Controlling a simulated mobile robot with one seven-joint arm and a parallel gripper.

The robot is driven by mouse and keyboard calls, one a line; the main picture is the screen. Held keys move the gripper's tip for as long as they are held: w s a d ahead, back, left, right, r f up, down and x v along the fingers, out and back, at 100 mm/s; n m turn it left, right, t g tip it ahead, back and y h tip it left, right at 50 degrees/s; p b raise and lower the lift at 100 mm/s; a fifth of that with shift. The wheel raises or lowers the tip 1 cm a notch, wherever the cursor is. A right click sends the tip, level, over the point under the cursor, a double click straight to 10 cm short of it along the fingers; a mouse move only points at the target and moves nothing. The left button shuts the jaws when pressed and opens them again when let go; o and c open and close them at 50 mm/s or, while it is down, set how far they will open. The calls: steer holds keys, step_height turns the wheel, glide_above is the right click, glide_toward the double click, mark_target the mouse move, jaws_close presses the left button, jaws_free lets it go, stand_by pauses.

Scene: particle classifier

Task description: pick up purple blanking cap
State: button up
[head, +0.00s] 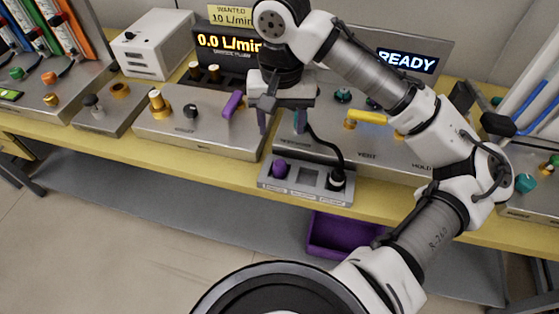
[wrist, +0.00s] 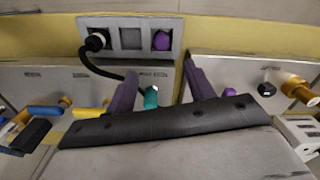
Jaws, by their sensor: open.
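The purple blanking cap (head: 279,169) sits in the left slot of a small grey holder (head: 305,190) at the front of the bench. In the wrist view the cap (wrist: 161,41) is at the right end of the holder, past my fingertips. My gripper (head: 281,122) is open and empty, pointing down above and behind the holder. In the wrist view its two purplish fingers (wrist: 160,67) stand apart, with the cap showing between and beyond them. They do not touch it.
A black plug with a cable (head: 337,180) stands in the holder's right slot; its cable arcs close to my gripper. A purple lever (head: 232,105) and a yellow lever (head: 368,117) rise from panels on either side. A purple bin (head: 335,238) sits below the bench edge.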

glide_above(280, 163)
step_height(280, 163, down, 6)
steer(key=shift+d+f, duration=0.1)
steer(key=shift+f, duration=0.05)
steer(key=shift+f+p, duration=0.5)
steer(key=shift+f, duration=2.2)
steer(key=c, duration=1.1)
steer(key=shift+o, duration=0.2)
steer(key=shift+r, duration=0.1)
